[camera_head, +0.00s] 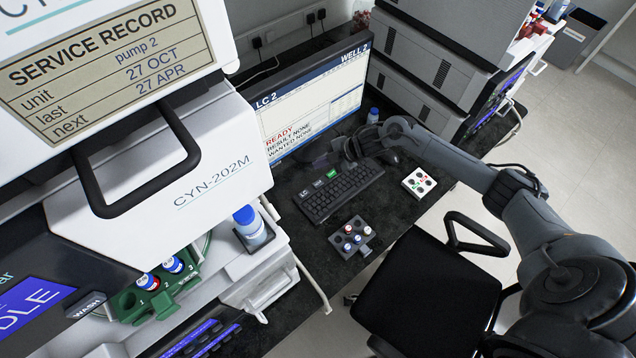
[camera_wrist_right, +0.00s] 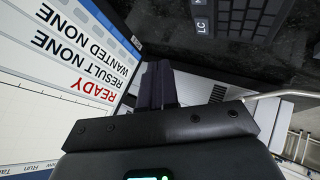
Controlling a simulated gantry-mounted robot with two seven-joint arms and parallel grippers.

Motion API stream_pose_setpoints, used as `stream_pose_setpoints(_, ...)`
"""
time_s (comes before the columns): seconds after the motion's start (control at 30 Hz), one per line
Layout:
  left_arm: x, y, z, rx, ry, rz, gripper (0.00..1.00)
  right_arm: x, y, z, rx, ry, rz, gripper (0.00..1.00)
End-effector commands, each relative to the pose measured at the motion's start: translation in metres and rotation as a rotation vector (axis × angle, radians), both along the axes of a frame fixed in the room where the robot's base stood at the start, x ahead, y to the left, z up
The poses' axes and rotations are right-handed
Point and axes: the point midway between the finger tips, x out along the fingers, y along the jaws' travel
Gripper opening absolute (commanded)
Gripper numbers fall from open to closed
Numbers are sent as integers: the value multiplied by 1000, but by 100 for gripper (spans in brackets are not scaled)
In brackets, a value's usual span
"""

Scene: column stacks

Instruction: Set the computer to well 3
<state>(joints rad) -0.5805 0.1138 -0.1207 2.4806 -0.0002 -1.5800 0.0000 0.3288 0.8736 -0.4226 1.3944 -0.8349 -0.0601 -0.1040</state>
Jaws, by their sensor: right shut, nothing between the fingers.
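The computer monitor (camera_head: 315,100) shows "LC 2", "WELL 2", a red "READY", "RESULT NONE" and "WANTED NONE". Its screen also fills the left of the right wrist view (camera_wrist_right: 50,90). The black keyboard (camera_head: 345,190) lies on the bench in front of the monitor, with a green key near its far edge and an "LC" label. Its keys also show at the top of the right wrist view (camera_wrist_right: 245,18). My right gripper (camera_head: 335,156) is shut and empty, between the screen's lower right and the keyboard. Its dark fingers (camera_wrist_right: 156,84) are together. My left gripper is out of view.
A mouse (camera_head: 388,157) lies right of the keyboard. A dark vial block (camera_head: 343,246) and a white block with coloured dots (camera_head: 418,190) stand on the bench. A green vial rack (camera_head: 128,303) sits at lower left. A black chair (camera_head: 425,290) stands in front.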

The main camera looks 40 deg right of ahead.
Motion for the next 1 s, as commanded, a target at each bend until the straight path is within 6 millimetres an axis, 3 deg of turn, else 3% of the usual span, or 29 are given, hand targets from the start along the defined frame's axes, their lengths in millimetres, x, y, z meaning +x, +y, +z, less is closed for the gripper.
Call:
stream_pose_setpoints(0.63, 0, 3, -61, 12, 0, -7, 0, 0, 0, -67, 1, 0, 0, 0)
stream_pose_setpoints(1.0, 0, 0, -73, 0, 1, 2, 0, 0, 0, -86, 0, 0, 0, 0)
